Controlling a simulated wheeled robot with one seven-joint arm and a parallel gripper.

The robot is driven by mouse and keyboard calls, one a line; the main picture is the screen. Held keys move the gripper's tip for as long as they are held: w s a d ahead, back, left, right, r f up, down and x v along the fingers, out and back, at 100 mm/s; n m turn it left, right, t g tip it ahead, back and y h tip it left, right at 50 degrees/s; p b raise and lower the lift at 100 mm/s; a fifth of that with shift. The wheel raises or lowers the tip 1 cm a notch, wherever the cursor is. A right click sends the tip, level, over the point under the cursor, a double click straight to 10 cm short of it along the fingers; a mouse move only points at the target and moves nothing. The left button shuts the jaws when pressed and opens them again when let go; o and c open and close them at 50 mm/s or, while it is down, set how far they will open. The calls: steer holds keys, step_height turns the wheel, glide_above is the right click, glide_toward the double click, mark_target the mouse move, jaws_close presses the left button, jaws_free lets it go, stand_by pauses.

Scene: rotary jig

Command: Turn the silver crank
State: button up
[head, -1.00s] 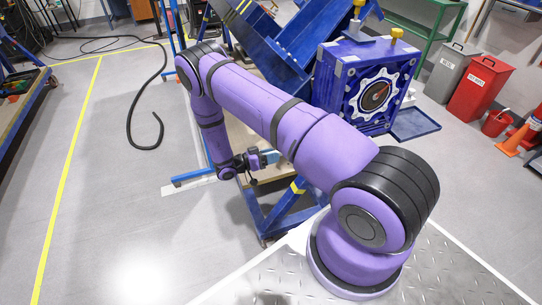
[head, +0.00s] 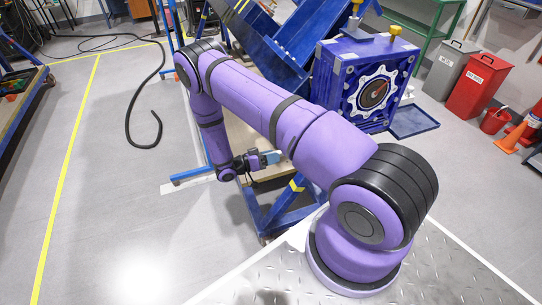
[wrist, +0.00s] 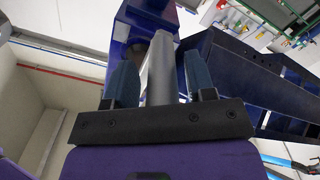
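The silver crank shows in the wrist view as a smooth grey round bar (wrist: 161,72), rising between the two blue-grey fingers of my gripper (wrist: 160,82). A narrow gap shows on each side of the bar, so the fingers stand around it, apart from it. The bar's lower end is hidden behind the dark palm plate. In the head view my gripper (head: 268,158) is low beside the blue stand, left of centre; the crank is too small there to tell from the fingers.
A blue tilted frame (head: 270,45) and a blue box with a white gear-shaped dial (head: 373,93) stand behind my arm. A blue stand leg (head: 290,205) is close to my gripper. Grey and red bins (head: 478,85) stand at right. Open floor (head: 100,200) lies left.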

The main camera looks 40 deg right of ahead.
steer(key=shift+w+a, duration=0.1)
steer(key=v, duration=1)
steer(key=shift+a, duration=0.3)
stand_by(0.4)
